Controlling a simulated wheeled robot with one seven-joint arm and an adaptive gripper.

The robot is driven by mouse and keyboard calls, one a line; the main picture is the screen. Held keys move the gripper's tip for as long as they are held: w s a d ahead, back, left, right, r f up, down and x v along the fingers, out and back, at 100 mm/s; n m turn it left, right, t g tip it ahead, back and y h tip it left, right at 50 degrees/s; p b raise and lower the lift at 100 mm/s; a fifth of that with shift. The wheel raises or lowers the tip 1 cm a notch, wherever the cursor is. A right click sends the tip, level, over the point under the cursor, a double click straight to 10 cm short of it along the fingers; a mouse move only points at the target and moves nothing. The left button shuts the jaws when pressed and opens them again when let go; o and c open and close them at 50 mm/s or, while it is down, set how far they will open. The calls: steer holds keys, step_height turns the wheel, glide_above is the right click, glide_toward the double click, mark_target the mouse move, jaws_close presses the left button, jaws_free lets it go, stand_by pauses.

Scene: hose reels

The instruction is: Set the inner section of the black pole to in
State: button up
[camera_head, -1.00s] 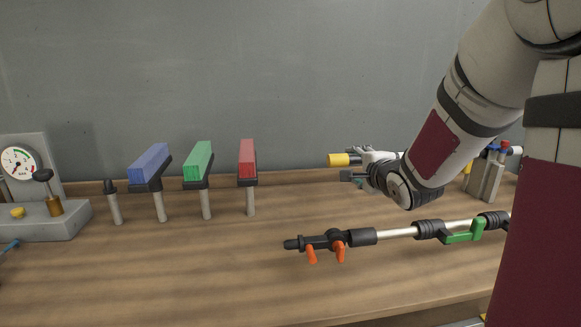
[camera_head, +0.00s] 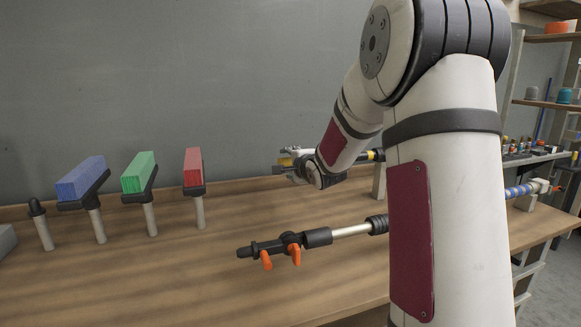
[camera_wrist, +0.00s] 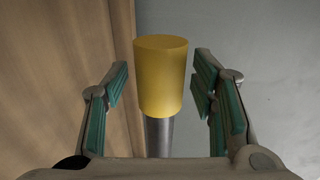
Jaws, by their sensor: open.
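A pole with black fittings (camera_head: 318,237), a bare silver rod (camera_head: 352,230) and orange levers (camera_head: 266,260) runs across above the workbench; its right part is hidden behind my arm. A second pole, with a yellow end (camera_head: 285,161) and a yellow-and-black part (camera_head: 375,155), is farther back, partly hidden by my gripper (camera_head: 283,166). In the wrist view the yellow end (camera_wrist: 161,75) sits on a grey metal rod (camera_wrist: 158,137) between the spread fingers of my gripper (camera_wrist: 161,88), with gaps on both sides.
Blue (camera_head: 81,178), green (camera_head: 139,172) and red (camera_head: 193,167) blocks stand on posts at the left of the wooden bench (camera_head: 150,285). A grey wall is close behind. Shelves (camera_head: 548,103) and a blue-striped pole (camera_head: 521,190) are at the right.

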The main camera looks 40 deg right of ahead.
jaws_close()
steer(key=s+d+p, duration=0.1)
steer(key=d+p, duration=0.3)
steer(key=s+d+p, duration=0.2)
steer(key=d+p, duration=0.3)
steer(key=s+d+p, duration=0.1)
steer(key=d+p, duration=0.3)
steer(key=d, duration=0.1)
steer(key=shift+s+d, duration=0.2)
steer(key=shift+d, duration=0.05)
steer(key=shift+s+d+p, duration=0.15)
steer(key=shift+d+p, duration=0.55)
steer(key=shift+d, duration=0.05)
jaws_free()
steer(key=v, duration=1.2)
